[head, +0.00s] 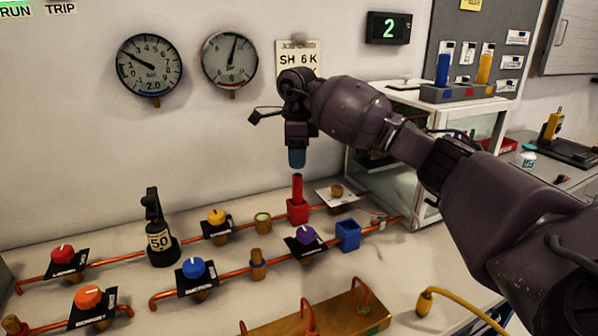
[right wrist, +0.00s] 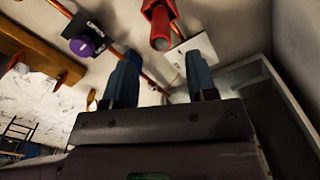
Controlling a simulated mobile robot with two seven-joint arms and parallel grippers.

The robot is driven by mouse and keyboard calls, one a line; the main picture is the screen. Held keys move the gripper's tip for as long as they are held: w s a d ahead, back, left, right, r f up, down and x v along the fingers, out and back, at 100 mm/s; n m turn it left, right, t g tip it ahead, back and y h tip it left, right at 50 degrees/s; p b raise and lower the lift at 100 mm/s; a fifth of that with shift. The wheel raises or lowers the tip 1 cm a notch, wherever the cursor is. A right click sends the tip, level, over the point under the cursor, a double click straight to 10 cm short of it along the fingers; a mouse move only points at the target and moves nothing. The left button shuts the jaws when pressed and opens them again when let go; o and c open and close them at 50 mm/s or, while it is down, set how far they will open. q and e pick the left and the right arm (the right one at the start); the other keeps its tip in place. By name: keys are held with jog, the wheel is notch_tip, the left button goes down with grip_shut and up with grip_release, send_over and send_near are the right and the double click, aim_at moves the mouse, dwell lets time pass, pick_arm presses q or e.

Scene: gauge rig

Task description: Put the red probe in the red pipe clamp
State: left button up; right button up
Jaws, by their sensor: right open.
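The red probe (head: 297,187) stands upright in the red pipe clamp (head: 297,212), its lower end inside the clamp. The clamp sits on the rear copper pipe. My right gripper (head: 297,158) is just above the probe's top, pointing down, apart from it. In the right wrist view, the gripper's two blue fingers (right wrist: 161,75) are spread with nothing between them. The red probe (right wrist: 160,32) and the red clamp (right wrist: 154,8) show beyond the fingertips there. My left gripper is in neither view.
A blue clamp (head: 348,235) and a purple-knobbed valve (head: 305,237) are near the red clamp. A white cabinet (head: 432,200) stands to the right. A rack (head: 465,94) holds blue and yellow probes. A brass block (head: 325,318) lies in front.

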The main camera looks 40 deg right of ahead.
notch_tip(320, 180, up, 5)
jog(key=shift+f, duration=0.2)
jog(key=shift+r, duration=0.1)
dwell(0.4)
